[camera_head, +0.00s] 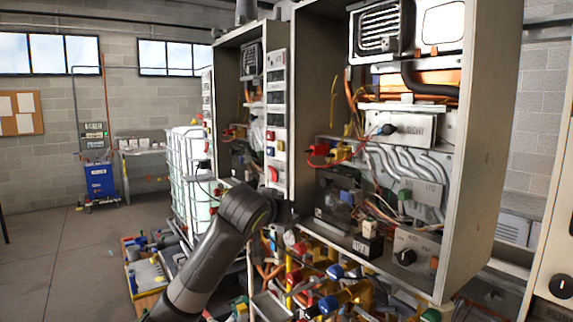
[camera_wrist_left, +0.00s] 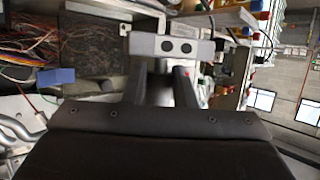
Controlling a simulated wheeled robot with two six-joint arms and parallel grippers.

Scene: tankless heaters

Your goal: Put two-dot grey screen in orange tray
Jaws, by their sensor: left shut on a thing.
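In the left wrist view, the grey screen with two dark dots (camera_wrist_left: 178,46) is a small pale grey bar at the tips of my left gripper (camera_wrist_left: 162,74). The gripper is shut on it. In the head view, my left arm reaches up and bends toward the open heater cabinet; its gripper and the screen are hidden there. An orange-yellow tray-like container (camera_head: 148,290) with small parts stands low at the left of my arm; I cannot tell surely whether it is the orange tray. My right gripper is not in view.
Two open heater cabinets (camera_head: 478,150) with wires and pipes stand close by at the centre and right. Colourful valves and pipes (camera_head: 325,290) crowd below them. A white caged tank (camera_head: 187,175) stands behind my arm. The floor (camera_head: 50,260) at the left is clear.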

